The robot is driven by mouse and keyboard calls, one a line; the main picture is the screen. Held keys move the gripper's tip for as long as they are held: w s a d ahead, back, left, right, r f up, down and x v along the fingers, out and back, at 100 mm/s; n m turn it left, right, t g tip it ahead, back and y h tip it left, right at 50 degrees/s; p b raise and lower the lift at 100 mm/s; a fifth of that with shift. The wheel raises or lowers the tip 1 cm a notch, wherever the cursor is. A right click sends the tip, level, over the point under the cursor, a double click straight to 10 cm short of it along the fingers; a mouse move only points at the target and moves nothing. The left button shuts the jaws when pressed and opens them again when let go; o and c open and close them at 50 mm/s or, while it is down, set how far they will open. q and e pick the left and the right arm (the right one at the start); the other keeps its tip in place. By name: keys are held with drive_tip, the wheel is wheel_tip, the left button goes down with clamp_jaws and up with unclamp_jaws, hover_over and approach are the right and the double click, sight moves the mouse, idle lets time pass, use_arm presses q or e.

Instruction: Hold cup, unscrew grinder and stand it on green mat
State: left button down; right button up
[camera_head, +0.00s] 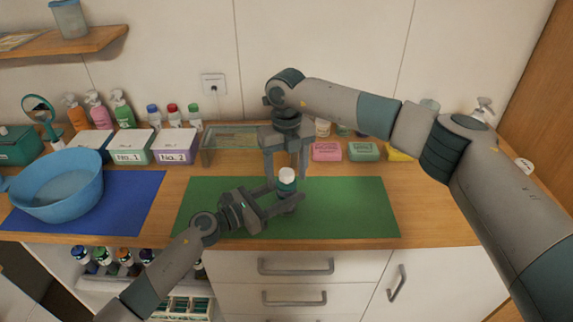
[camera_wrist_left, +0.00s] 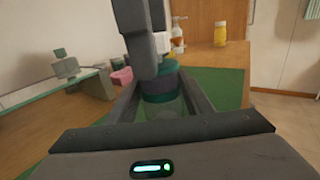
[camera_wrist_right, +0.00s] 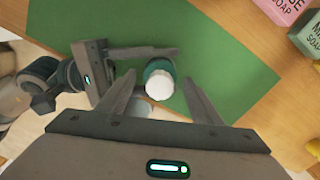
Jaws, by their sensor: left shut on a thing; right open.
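The grinder, with a white top and a teal band (camera_head: 287,180), stands upright over the green mat (camera_head: 350,205). Below its band is a clear cup part (camera_wrist_left: 163,105), mostly hidden by my fingers. My left gripper (camera_head: 283,204) is shut on the cup from the side. My right gripper (camera_head: 286,172) points down from above, open, with its fingers on either side of the grinder top. In the right wrist view the white top (camera_wrist_right: 160,86) lies between the open fingers, apart from them.
A blue basin (camera_head: 55,190) stands on the blue mat (camera_head: 140,200) at left. Boxes No.1 and No.2 (camera_head: 175,147), a glass stand (camera_head: 228,145) and soap boxes (camera_head: 327,151) line the back. The green mat's right part is clear.

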sight(287, 185)
drive_tip(key=shift+f, duration=1.95)
drive_tip(key=c, duration=1.1)
drive_tip(key=shift+o, duration=0.2)
drive_tip(key=n, duration=0.6)
drive_tip(key=shift+n, duration=0.3)
drive_tip(key=o, duration=1.2)
drive_tip(key=shift+c, duration=0.2)
